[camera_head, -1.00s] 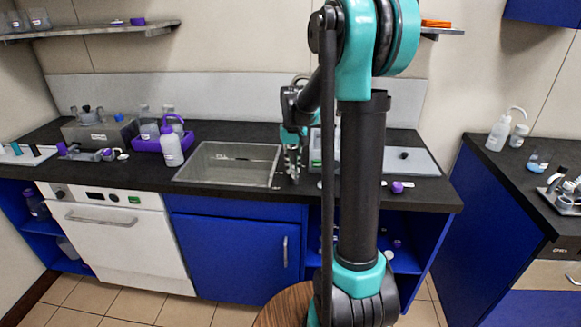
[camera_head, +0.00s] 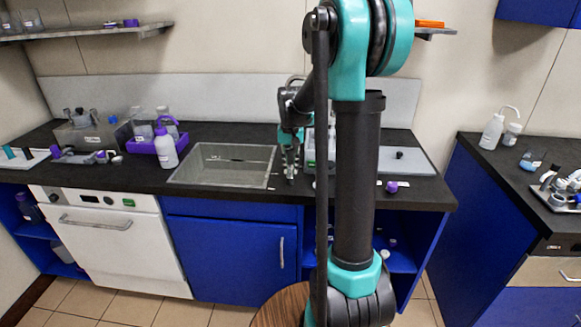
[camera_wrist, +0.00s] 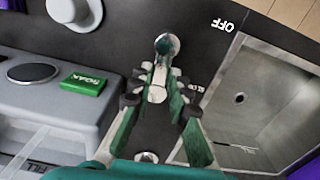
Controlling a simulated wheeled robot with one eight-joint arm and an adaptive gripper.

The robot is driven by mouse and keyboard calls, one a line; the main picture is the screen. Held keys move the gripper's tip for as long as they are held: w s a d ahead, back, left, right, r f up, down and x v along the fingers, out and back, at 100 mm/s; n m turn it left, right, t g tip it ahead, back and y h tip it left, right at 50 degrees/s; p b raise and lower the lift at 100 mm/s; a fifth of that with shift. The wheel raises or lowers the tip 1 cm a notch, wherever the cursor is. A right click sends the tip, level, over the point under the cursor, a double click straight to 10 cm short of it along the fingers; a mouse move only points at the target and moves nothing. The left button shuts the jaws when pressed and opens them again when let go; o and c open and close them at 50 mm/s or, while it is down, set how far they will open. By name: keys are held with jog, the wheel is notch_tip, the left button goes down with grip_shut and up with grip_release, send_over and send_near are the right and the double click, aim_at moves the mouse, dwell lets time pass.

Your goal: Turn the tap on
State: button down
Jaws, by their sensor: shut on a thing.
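My gripper (camera_head: 290,172) points down at the counter just right of the sink (camera_head: 180,176). In the wrist view my gripper (camera_wrist: 160,75) has its green-sided fingers drawn together at the tips. They are shut on the tap handle, whose round metal end (camera_wrist: 167,44) shows just beyond the fingertips. The fingers hide most of the handle. The word OFF is printed on the counter beside the sink, to the right of the handle in the wrist view. A second marking near the fingers is partly hidden. The sink basin (camera_wrist: 262,60) looks empty, with a dark drain.
A grey device with a green button (camera_wrist: 83,83) stands close to my gripper's left in the wrist view. A white wash bottle (camera_head: 165,150) and a purple tray (camera_head: 143,148) stand left of the sink. A purple item (camera_head: 391,187) lies right of my arm.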

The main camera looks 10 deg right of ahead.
aim_at(291, 171)
jog(key=c, duration=1.4)
grip_release()
jog(key=shift+c, duration=0.2)
notch_tip(291, 171, up, 12)
jog(key=shift+c, duration=0.6)
